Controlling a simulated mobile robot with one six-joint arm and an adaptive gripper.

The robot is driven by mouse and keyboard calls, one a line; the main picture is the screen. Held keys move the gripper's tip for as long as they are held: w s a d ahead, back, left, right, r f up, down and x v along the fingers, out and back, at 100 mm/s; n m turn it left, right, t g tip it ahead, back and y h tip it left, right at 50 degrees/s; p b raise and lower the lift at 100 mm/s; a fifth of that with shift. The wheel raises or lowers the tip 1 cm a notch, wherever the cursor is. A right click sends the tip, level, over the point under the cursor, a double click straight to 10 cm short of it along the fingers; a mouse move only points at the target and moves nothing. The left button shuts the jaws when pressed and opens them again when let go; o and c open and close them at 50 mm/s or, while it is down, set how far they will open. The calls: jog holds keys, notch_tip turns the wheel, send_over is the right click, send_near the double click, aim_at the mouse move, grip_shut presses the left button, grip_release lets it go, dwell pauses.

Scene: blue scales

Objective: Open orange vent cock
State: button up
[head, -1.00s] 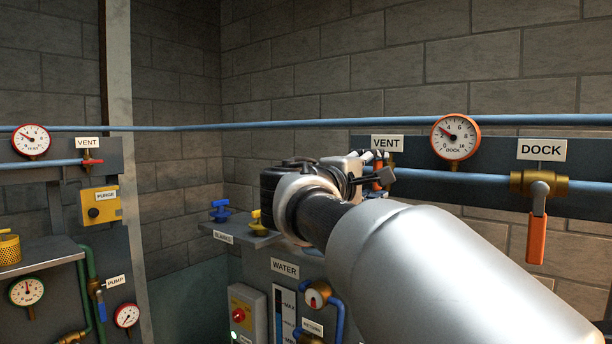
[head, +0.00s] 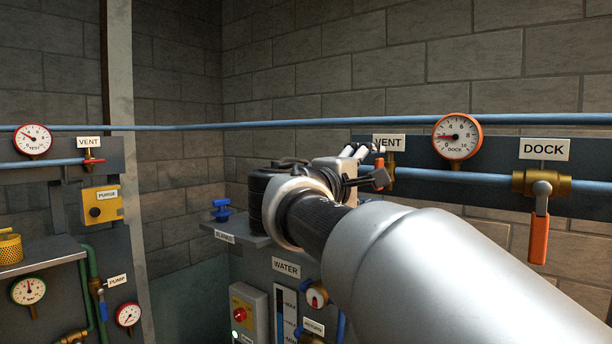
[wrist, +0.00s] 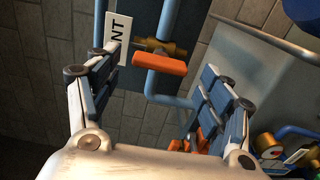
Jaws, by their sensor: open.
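The orange vent cock handle (head: 380,163) is beside the VENT label (head: 388,143) on the right-hand blue panel, mostly behind my gripper in the head view. In the wrist view, the orange handle (wrist: 160,64) lies across the picture beside its brass body (wrist: 165,46), between my fingers and beyond their tips. My gripper (wrist: 160,78) is open, one finger on each side of the handle in the picture, with no clear contact. In the head view my gripper (head: 366,168) reaches toward the cock from the left.
The DOCK gauge (head: 457,138) reads low, its needle pointing left. Right of it, the DOCK valve (head: 541,190) has an orange lever hanging down. A blue pipe (head: 470,186) runs along the panel.

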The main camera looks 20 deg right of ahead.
jog(key=v, duration=1)
jog(key=shift+d, duration=0.1)
jog(key=s+d+f+m+g+y+b, duration=0.1)
jog(key=s+d+f+y+b, duration=0.2)
jog(key=f, duration=0.6)
jog(key=s+f+g+y+b, duration=0.1)
jog(key=s+f+g+b, duration=0.2)
jog(key=f, duration=0.5)
jog(key=s+d+f+m+y+b, duration=0.1)
jog(key=s+d+f+b, duration=0.15)
jog(key=s+f, duration=0.45)
jog(key=s+a+f+m+y+b, duration=0.2)
jog(key=s+a+f+y+b, duration=0.1)
jog(key=f, duration=0.7)
jog(key=s+a+f+m+g+y+b, duration=0.1)
jog(key=s+a+f+m+y+b, duration=0.1)
jog(key=f, duration=0.9)
jog(key=s+a+f+m+g+y+b, duration=0.1)
jog(key=s+a+f+y+b, duration=0.3)
jog(key=s+f, duration=0.4)
notch_tip(320, 180, down, 3)
jog(key=shift+a+r+m+b, duration=0.2)
jog(key=shift+a+m+b, duration=0.2)
jog(key=shift+a+b, duration=0.45)
